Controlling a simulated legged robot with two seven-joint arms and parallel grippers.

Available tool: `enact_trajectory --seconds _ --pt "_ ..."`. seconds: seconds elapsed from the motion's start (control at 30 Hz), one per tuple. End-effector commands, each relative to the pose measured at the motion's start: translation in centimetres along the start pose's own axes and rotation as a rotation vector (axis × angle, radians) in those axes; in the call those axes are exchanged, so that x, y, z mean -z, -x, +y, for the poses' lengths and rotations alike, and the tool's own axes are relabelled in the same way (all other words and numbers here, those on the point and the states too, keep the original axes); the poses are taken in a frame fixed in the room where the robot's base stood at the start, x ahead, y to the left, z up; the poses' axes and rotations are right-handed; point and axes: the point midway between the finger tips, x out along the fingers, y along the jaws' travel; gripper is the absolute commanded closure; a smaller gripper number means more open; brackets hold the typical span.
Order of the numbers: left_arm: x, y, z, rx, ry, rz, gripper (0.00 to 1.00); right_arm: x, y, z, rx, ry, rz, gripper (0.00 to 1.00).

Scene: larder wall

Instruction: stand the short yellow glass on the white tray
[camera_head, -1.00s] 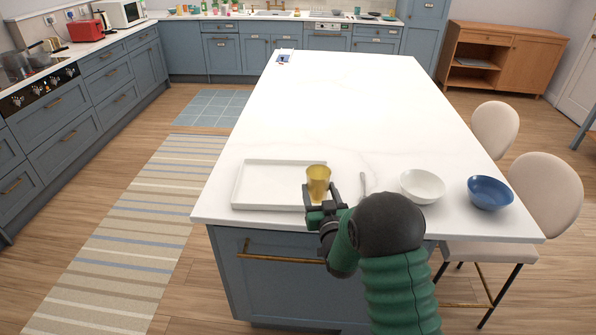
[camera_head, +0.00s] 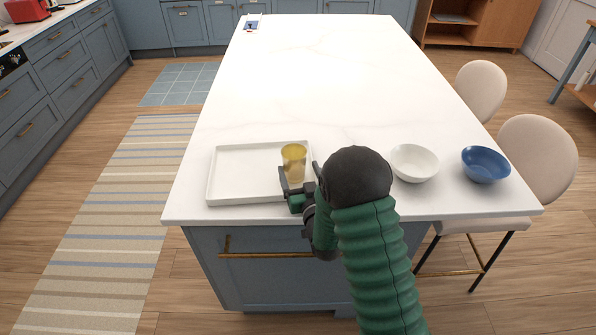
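The short yellow glass (camera_head: 294,154) is upright at the right end of the white tray (camera_head: 232,203), inside its rim, and appears to stand on it. My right gripper (camera_head: 299,180) is low around the glass from the front, one finger on each side. The fingers look spread wider than the glass, with a gap on the right side, so it seems open. The foot of the glass is partly hidden by the gripper. My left gripper is not in view.
A white bowl (camera_head: 414,162) and a blue bowl (camera_head: 485,165) stand to the right on the white island top (camera_head: 320,80). My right arm covers part of the front edge. The island's middle is clear. Two pale stools stand on the right.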

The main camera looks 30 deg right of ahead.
Motion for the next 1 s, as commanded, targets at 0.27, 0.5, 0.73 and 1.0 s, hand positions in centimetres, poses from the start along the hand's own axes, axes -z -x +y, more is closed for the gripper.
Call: enact_trajectory --seconds 0.27,0.5,0.73,1.0 --pt "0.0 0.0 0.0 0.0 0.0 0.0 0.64 0.0 -0.1 -0.3 0.002 0.001 0.0 0.16" --pt "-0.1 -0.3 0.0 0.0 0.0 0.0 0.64 -0.1 2.9 -0.1 0.002 0.0 -0.002 0.16" --pt "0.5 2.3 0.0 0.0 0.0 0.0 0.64 0.8 9.4 -0.2 0.002 0.001 -0.009 0.16" --pt "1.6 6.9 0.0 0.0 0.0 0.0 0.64 0.6 11.4 -0.2 0.002 0.0 -0.004 0.16"
